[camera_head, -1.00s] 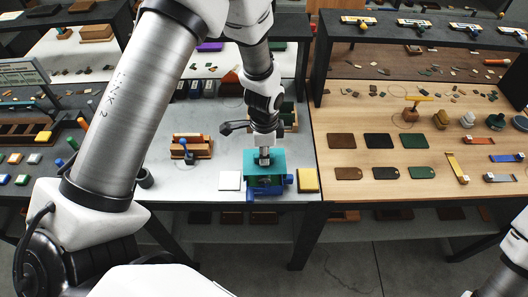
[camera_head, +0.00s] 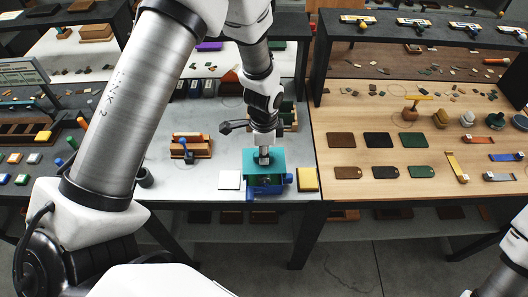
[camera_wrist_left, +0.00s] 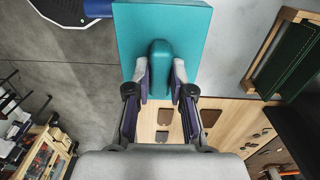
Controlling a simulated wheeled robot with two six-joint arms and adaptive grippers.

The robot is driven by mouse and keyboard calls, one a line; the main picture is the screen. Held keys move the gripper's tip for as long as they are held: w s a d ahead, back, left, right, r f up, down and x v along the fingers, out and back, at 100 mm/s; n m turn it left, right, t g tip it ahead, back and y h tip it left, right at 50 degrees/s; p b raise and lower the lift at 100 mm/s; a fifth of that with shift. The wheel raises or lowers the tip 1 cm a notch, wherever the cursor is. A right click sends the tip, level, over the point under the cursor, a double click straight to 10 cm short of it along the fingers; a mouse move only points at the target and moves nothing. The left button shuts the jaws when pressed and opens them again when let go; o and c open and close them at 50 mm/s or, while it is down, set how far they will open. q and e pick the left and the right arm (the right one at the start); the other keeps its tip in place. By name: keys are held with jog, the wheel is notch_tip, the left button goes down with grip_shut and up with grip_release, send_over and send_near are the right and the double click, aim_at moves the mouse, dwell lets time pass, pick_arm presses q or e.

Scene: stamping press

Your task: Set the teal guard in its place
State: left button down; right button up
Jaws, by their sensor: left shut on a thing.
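The teal guard (camera_head: 277,157) is a flat plate with a raised handle. In the head view it is over a blue and green press unit (camera_head: 266,182) near the table's front edge. I cannot tell whether it rests on the unit or hangs just above it. My left gripper (camera_head: 264,153) is above the guard, pointing down. In the left wrist view, my left gripper (camera_wrist_left: 160,90) is shut on the guard's handle, and the teal plate (camera_wrist_left: 190,25) fills the top middle. My right gripper is out of view; only part of my right arm shows at the lower right.
A white square pad (camera_head: 230,180) lies left of the press unit and a yellow block (camera_head: 307,179) lies right of it. A wooden block with a blue lever (camera_head: 190,147) stands further left. A wooden table (camera_head: 430,140) with several tags adjoins on the right.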

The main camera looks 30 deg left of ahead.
pick_arm(q)
jog(key=shift+f, duration=0.1)
jog(key=shift+f+b, duration=1.4)
jog(key=shift+f, duration=0.8)
jog(key=c, duration=0.6)
grip_release()
notch_tip(320, 180, up, 4)
jog(key=p, duration=0.3)
jog(key=shift+f, duration=0.25)
jog(key=shift+r, duration=2.35)
